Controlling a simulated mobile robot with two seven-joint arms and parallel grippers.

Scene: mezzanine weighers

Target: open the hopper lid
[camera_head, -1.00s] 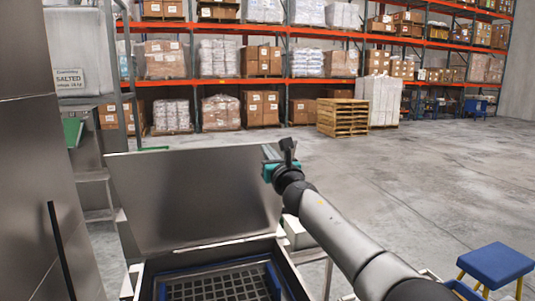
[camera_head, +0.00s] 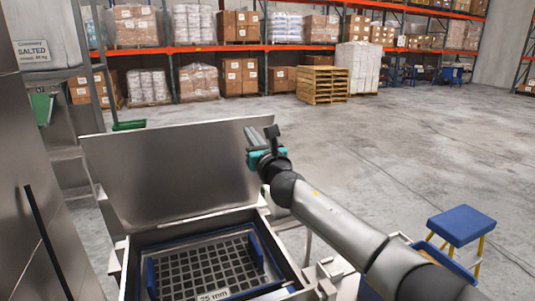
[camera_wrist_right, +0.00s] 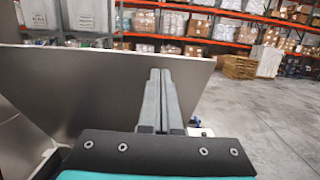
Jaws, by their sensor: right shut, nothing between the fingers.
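The hopper lid (camera_head: 165,170) is a flat steel plate, raised to a steep, near-upright angle at the far side of the hopper (camera_head: 270,222). My left gripper is out of view.
A blue-topped step stool (camera_head: 457,224) stands at the right. A steel cabinet (camera_head: 30,200) fills the left side. Pallet racks with boxes and a stack of wooden pallets (camera_head: 323,85) stand far back.

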